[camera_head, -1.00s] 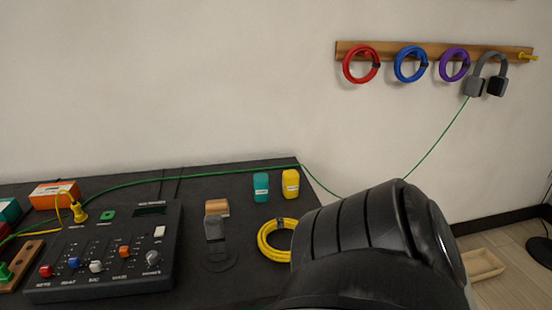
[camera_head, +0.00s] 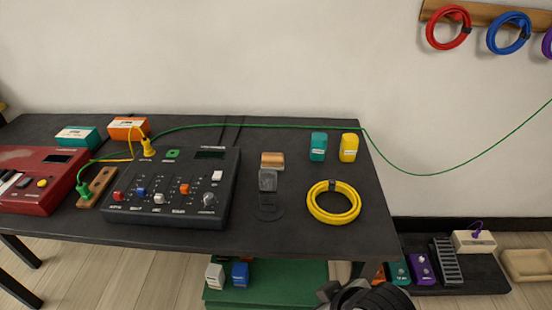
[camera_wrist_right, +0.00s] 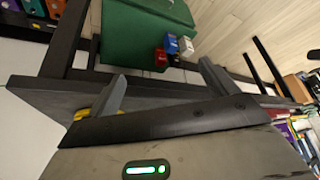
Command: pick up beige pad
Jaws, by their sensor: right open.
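No thing is plainly marked as the beige pad. A cream-beige box (camera_head: 474,241) with a purple lead on top sits at the back right of the low dark board. A small off-white block (camera_head: 215,276) stands beside a blue block (camera_head: 240,273) on the green surface under the table. The off-white block (camera_wrist_right: 185,46) also shows in the right wrist view, beyond my fingers. My right gripper (camera_wrist_right: 161,68) is open and empty, apart from these blocks. In the head view only a dark part of my arm shows at the bottom. My left gripper is out of view.
The dark table (camera_head: 280,235) holds a mixer (camera_head: 170,190), a yellow cable coil (camera_head: 333,218), a small stand (camera_head: 268,182) and teal and yellow bottles. A green cable (camera_head: 430,174) hangs to the right. Pedals and a beige tray (camera_head: 527,265) lie low at the right.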

